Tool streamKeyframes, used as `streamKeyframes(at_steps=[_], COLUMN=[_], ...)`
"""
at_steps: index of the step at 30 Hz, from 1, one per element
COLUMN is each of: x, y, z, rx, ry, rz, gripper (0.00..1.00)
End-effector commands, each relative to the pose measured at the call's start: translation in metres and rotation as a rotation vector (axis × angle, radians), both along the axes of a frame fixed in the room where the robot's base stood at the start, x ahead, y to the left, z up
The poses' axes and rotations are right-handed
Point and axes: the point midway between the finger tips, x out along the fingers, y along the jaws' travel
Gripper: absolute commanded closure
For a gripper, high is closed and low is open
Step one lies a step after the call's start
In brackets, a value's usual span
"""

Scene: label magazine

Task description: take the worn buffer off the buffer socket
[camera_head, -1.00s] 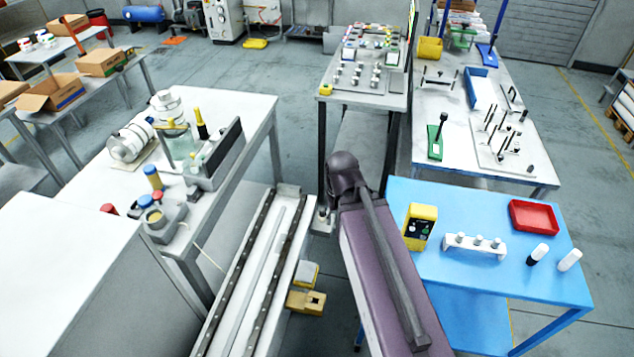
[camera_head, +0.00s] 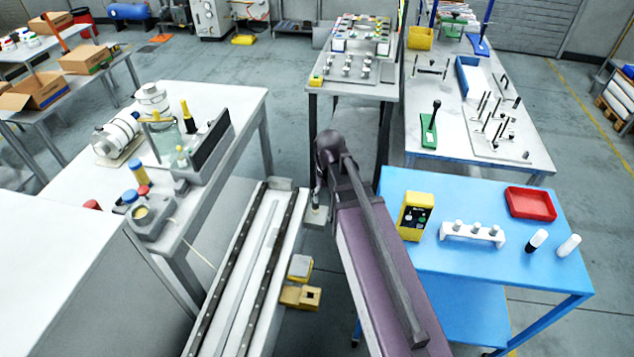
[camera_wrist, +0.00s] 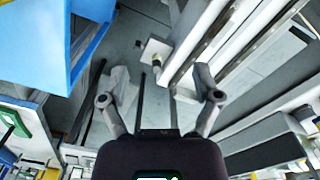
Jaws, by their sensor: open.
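My gripper (camera_wrist: 160,88) is open and empty in the wrist view, its two fingers spread apart and pointing down toward the floor area beside the rail. The plate also shows in the head view (camera_head: 316,217), low at the far end of the rail bed. My arm hides part of that spot, and my gripper is not clear there.
The long rail bed (camera_head: 247,265) runs beside my arm. A blue table (camera_head: 470,285) stands at right with a yellow device (camera_head: 414,216), a white rack (camera_head: 472,236) and a red tray (camera_head: 531,204). A cluttered white table (camera_head: 82,187) is at left. Yellow blocks (camera_head: 300,296) lie beside the rail bed.

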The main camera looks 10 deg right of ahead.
Motion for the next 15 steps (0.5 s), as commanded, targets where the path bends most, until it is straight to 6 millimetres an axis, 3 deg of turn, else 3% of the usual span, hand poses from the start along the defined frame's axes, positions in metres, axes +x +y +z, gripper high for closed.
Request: streamKeyframes(at_steps=[1, 6, 12, 15], x=[0.027, 0.088, 0.149, 0.169], y=[0.0, 0.0, 0.0, 0.0], z=[-0.02, -0.055, -0.088, -0.098], rx=[0.0, 0.0, 0.001, 0.001], ry=[0.0, 0.0, 0.0, 0.0], rz=[0.024, 0.114, 0.209, 0.243], gripper=[0.19, 0.19, 0.19, 0.19])
